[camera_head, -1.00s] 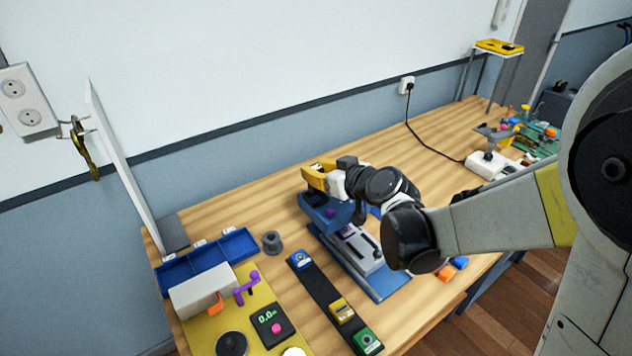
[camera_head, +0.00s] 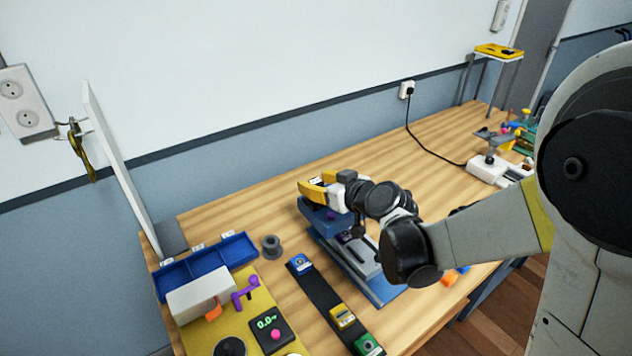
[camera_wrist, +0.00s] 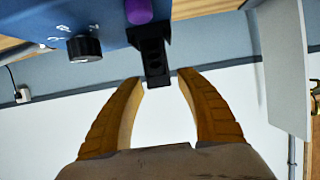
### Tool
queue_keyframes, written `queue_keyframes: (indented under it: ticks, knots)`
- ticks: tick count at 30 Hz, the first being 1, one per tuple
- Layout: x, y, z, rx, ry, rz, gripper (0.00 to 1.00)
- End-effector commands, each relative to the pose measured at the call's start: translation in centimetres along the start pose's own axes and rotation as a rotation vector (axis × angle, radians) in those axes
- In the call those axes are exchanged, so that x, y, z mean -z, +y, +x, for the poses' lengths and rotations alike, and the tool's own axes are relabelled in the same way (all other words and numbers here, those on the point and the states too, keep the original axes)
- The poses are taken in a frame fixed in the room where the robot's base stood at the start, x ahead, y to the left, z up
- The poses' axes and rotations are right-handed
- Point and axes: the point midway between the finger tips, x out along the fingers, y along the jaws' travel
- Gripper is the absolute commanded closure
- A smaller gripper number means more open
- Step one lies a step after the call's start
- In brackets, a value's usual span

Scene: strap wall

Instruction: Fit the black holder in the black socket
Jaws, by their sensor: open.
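In the wrist view, a black block (camera_wrist: 157,70) hangs between my fingertips. It joins a wider black piece (camera_wrist: 149,34) on the front of the blue machine (camera_wrist: 105,18). These look like the black holder and the black socket, one against the other. I cannot tell how deep the holder sits. My gripper (camera_wrist: 159,80) is open, with a yellow finger on each side of the block and gaps visible. In the head view, my gripper (camera_head: 318,184) is at the top of the blue machine (camera_head: 318,212), and the black parts are mostly hidden.
A black dial (camera_wrist: 84,47) and a purple knob (camera_wrist: 138,11) are close to the black parts. Left of the machine are a black strip (camera_head: 322,300) with coloured blocks, a grey spool (camera_head: 271,247) and a blue tray (camera_head: 238,250). The table behind is clear.

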Motion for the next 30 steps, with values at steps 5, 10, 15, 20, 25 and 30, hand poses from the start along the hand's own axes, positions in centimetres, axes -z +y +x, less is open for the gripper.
queue_keyframes:
  ticks: [5,10,15,20,25,30]
  knots:
    - [0.3,0.1,-3.1,-0.003,0.0,0.001,0.57]
    - [0.3,0.1,-7.2,-0.003,0.0,0.003,0.57]
    - [0.2,0.1,-10.3,-0.002,0.0,0.001,0.57]
    - [0.1,0.0,-11.8,-0.001,0.0,0.0,0.57]
    - [0.0,-0.1,-12.4,-0.002,-0.016,0.008,0.57]
    - [-0.8,-0.9,-15.4,-0.032,-0.143,0.075,0.57]
